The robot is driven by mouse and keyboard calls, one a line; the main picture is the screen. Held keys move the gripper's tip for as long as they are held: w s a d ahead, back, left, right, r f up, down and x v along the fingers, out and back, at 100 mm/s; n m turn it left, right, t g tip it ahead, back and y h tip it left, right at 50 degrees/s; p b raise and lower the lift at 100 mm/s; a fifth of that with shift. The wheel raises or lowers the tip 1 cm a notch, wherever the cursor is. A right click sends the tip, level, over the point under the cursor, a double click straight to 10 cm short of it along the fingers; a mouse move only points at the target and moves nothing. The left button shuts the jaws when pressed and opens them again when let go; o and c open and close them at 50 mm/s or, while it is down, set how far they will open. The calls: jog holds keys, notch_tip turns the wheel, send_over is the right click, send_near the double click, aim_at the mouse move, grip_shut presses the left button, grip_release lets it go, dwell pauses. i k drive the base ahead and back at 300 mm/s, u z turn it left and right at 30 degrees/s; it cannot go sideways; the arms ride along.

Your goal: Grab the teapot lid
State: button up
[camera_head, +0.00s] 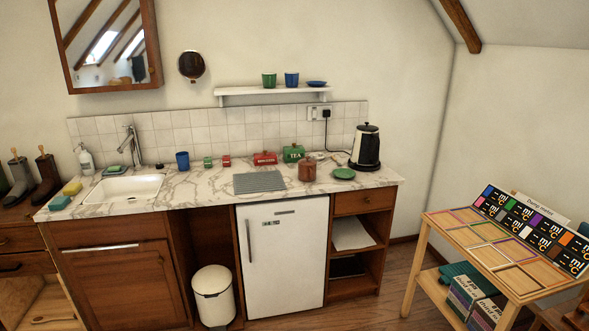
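A small brown pot (307,172), which looks like the teapot, stands upright on the marble counter, right of centre. Its brown lid (307,161) appears to sit on top; at this size the edge between lid and pot is hard to make out. A grey ribbed mat (258,182) lies to its left and a green saucer (343,174) to its right. My gripper is not in view, so its distance from the lid cannot be seen.
Behind the pot stand a green tea tin (293,153) and a red biscuit tin (265,158). A black and white kettle (366,150) is at the right. The counter front edge (300,193) runs above a white fridge (282,258). A wooden trolley (470,241) stands at right; floor before the fridge is partly visible.

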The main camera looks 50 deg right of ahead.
aim_at(307, 161)
jog(key=z, duration=0.1)
jog(key=i, duration=0.95)
jog(key=u, duration=0.15)
jog(key=k, duration=0.9)
jog(key=z, duration=0.2)
jog(key=i, duration=0.4)
jog(key=u, duration=0.05)
